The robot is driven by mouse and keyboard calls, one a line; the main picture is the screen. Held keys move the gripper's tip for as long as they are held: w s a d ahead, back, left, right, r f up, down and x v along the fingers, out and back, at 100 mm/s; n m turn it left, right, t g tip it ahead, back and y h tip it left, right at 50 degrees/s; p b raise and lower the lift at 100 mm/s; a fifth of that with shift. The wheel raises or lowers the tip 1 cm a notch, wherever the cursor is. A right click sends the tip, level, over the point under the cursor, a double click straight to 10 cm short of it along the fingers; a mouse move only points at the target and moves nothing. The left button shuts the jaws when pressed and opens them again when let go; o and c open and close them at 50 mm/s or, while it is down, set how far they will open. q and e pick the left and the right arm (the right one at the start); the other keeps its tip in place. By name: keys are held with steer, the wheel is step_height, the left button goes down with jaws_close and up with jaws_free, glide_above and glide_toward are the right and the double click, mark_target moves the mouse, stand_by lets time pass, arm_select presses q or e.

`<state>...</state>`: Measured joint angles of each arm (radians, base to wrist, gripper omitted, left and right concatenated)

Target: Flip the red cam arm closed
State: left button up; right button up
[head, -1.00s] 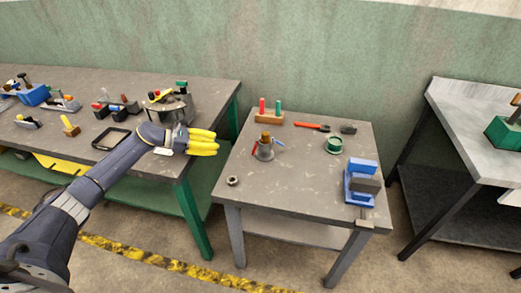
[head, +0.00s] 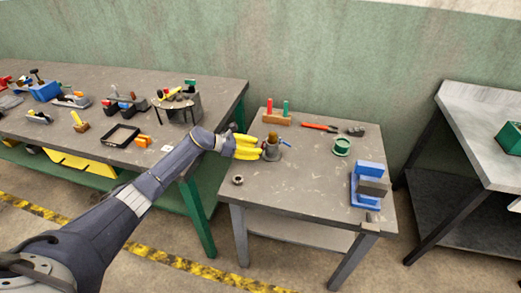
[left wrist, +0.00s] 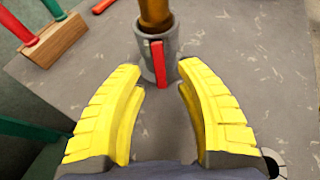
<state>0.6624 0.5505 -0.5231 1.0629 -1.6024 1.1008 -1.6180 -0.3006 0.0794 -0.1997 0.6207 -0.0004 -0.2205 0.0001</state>
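A grey cam coupling (head: 271,153) with a brown plug in its top stands on the small table, and it also shows in the left wrist view (left wrist: 143,62). Its red cam arm (left wrist: 158,64) is on the side facing my gripper, pointing down the picture from near the rim; its exact angle is unclear. The blue cam arm (head: 286,144) sticks out on the right in the head view. My left gripper (head: 255,148) has yellow fingers, open and empty, just left of the coupling. In the left wrist view the red arm lies between and ahead of the fingertips (left wrist: 160,72). My right gripper is not visible.
A wooden block with red and green pegs (head: 276,117) stands behind the coupling. A red-handled tool (head: 320,127), a green ring (head: 342,146), a blue vise (head: 368,185) and a small metal ring (head: 238,180) lie around. The front middle of the table is clear.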

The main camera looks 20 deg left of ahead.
arm_select(q)
steer(key=shift+x, duration=1.35)
steer(key=shift+c, duration=0.4)
jaws_close()
